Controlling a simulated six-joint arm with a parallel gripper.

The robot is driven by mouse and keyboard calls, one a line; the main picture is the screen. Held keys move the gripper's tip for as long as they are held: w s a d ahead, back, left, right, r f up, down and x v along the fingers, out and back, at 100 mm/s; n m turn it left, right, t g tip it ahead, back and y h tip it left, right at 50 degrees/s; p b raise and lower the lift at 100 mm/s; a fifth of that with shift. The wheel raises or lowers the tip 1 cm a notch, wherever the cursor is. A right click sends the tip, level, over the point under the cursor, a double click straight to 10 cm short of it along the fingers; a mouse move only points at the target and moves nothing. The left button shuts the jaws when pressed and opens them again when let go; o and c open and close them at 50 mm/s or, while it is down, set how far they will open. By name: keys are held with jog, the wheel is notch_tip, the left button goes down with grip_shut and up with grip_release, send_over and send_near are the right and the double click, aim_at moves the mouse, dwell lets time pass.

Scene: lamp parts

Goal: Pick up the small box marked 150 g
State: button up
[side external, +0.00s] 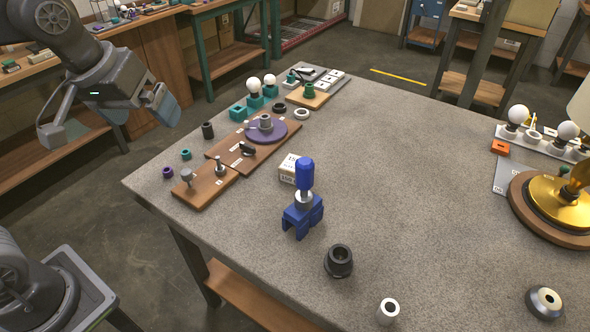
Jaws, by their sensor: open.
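A small white box (288,168) with dark printing on its top stands on the grey table, just left of the middle. The marking is too small to read with certainty. A blue part stands close in front of it and to its right, and hides some of its right side. My gripper (108,128) is at the upper left, off the table's left edge and above its surface. Its fingers are spread apart with nothing between them. It is well away from the box.
The blue upright part on a stand (303,200) is the closest obstacle to the box. Wooden boards (205,187) with small parts lie to its left. A black ring-shaped part (339,261) and a white ring (388,311) stand in front. The table's right middle (420,190) is clear.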

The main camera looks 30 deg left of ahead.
jog(key=w+d+f+n+g, duration=0.1)
jog(key=w+d+f+n, duration=0.2)
jog(key=w, duration=0.5)
jog(key=w+d+f+n+g, duration=0.1)
jog(key=w+f+n, duration=0.1)
jog(key=w+n, duration=0.45)
jog(key=w+d+f+n+g, duration=0.1)
jog(key=w+d+f+n, duration=0.15)
jog(key=w, duration=0.75)
jog(key=w+f+n, duration=0.1)
jog(key=f, duration=0.4)
jog(key=w+d+f+n+g, duration=0.1)
jog(key=w+f, duration=0.1)
jog(key=f, duration=0.4)
jog(key=w+f+n, duration=0.2)
jog(key=f, duration=0.4)
jog(key=shift+w+d+f+g, duration=0.1)
jog(key=shift+d+f+g, duration=0.15)
jog(key=shift+g, duration=0.05)
jog(key=shift+s+d+f, duration=0.1)
jog(key=shift+f, duration=1.25)
jog(key=shift+s+d+f, duration=0.1)
jog(key=shift+f, duration=1.25)
jog(key=shift+r, duration=0.1)
jog(key=c, duration=1.1)
